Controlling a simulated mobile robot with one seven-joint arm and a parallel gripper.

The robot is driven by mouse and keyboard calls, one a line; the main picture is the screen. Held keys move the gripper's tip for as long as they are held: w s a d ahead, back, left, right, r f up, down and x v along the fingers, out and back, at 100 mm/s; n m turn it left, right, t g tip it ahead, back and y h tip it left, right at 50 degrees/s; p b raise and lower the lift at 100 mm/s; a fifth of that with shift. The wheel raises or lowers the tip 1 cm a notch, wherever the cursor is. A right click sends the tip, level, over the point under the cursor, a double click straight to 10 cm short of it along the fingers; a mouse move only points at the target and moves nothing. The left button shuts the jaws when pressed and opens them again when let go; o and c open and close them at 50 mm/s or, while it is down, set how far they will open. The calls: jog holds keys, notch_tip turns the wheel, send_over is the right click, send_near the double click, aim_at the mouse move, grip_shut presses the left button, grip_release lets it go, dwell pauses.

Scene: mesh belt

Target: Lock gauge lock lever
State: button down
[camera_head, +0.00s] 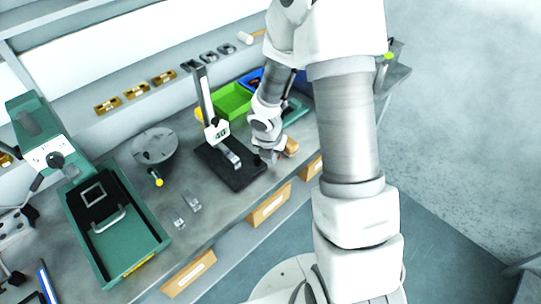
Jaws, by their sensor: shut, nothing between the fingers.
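A height gauge (217,134) with a tall upright column, a white face with dark figures and a black base plate (229,177) stands on the grey workbench. A light metal piece projects low over its base. The lock lever is too small to make out, and its position cannot be told. My gripper (268,159) is shut, low beside the right edge of the base plate. I cannot tell whether it touches the gauge. My arm covers the area to the right of it.
A green bin (232,100) is behind the gauge. A round grey plate with a yellow-tipped handle (154,146) and a green machine (110,235) stand to the left. Small clear blocks (192,203) lie near the front edge. Drawers with tan fronts (270,204) are below. Brass pieces (136,91) line the back ledge.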

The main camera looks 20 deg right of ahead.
jog(key=n+p, duration=0.1)
jog(key=w+n+p, duration=0.1)
jog(key=n, duration=0.1)
jog(key=shift+w+d+r+y, duration=0.15)
jog(key=shift+d+y, duration=0.15)
jog(key=shift+d, duration=0.05)
jog(key=shift+w+p, duration=0.25)
jog(key=shift+p, duration=0.1)
jog(key=shift+a, duration=0.15)
jog(key=shift+s+a+b, duration=0.15)
jog(key=shift+a+b, duration=0.15)
jog(key=shift+a, duration=0.35)
jog(key=shift+f, duration=0.2)
